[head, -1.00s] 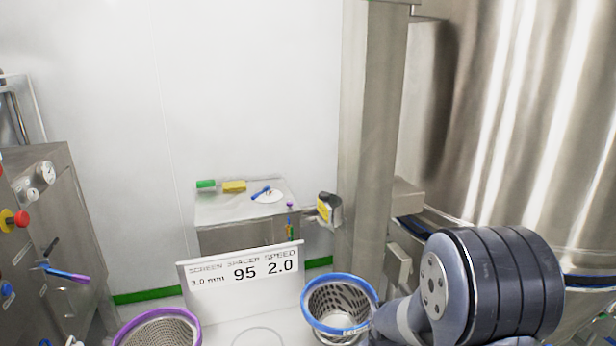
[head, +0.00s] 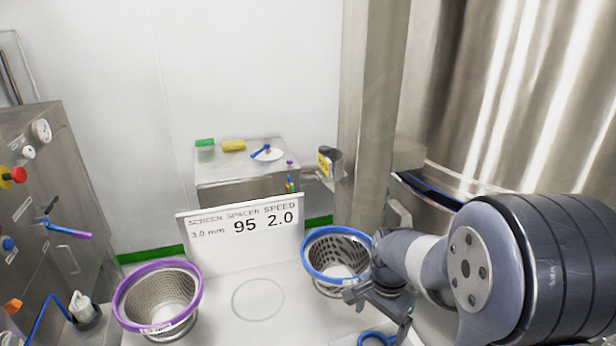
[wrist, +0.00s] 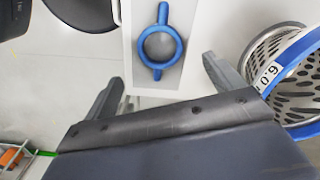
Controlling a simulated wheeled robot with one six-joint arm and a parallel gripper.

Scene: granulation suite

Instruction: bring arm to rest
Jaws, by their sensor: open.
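My gripper (wrist: 165,85) is open and empty in the wrist view, its two dark fingers spread apart at left and right. Between and beyond the fingers, a blue ring with two handles (wrist: 160,12) lies on a white surface. In the head view my arm comes in from the right, and my gripper (head: 383,308) is in front of the blue-rimmed perforated basket (head: 305,262). This basket also shows at the right of the wrist view (wrist: 296,62), with a label on its rim. The blue ring (head: 372,338) is partly cut off at the bottom of the head view.
A purple-rimmed mesh basket (head: 122,306) stands at left on the white table (head: 220,320). A sign (head: 240,250) reads 3.0 mm, 95, 2.0. A steel cabinet (head: 240,178) holds small items behind. A control panel (head: 40,190) is at left, a large steel vessel (head: 530,100) at right.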

